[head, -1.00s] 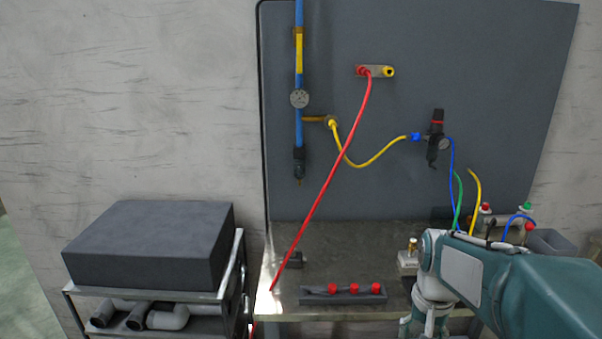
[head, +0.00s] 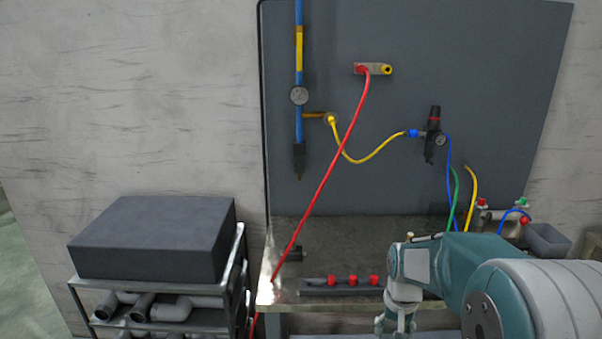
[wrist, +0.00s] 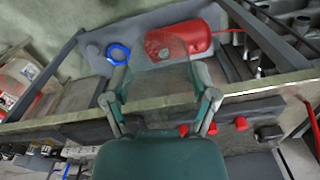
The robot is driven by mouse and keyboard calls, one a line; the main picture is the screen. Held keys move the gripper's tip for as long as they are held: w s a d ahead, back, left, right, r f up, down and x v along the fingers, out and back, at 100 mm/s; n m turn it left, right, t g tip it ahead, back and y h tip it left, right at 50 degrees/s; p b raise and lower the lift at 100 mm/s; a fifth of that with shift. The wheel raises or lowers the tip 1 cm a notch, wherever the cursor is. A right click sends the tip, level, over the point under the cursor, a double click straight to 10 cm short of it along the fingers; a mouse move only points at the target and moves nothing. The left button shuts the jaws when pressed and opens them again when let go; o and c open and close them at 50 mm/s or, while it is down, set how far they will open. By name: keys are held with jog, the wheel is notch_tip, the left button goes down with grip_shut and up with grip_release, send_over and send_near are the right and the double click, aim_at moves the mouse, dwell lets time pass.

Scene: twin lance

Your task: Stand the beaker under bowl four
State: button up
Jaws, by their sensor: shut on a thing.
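My gripper (wrist: 158,98) is shut on a clear beaker (wrist: 156,82), which shows faintly between the two fingers in the wrist view. How upright the beaker stands is hard to tell. In the head view my gripper (head: 395,324) is at the bottom edge, in front of the bench, and the beaker cannot be made out there. A dark bowl-like unit (head: 299,160) hangs under the blue pipe on the panel, and a black regulator unit (head: 433,136) is further right. No number is readable, so I cannot tell which is bowl four.
A bar with red knobs (head: 312,287) lies along the bench front (head: 330,230). A red hose (head: 318,190) crosses down to the bench's left end. A cart with a dark block (head: 150,240) stands left. The wrist view shows a red cylinder (wrist: 180,40) and blue coil (wrist: 118,53).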

jog(key=w+a+f+n, duration=0.1)
jog(key=w+a+f, duration=0.1)
jog(key=f, duration=0.5)
jog(key=w+a+f+n, duration=0.1)
jog(key=w+a+f, duration=0.1)
jog(key=w+f, duration=0.2)
notch_tip(320, 180, down, 3)
jog(key=shift+a+r+n, duration=0.1)
jog(key=shift+a+n, duration=0.2)
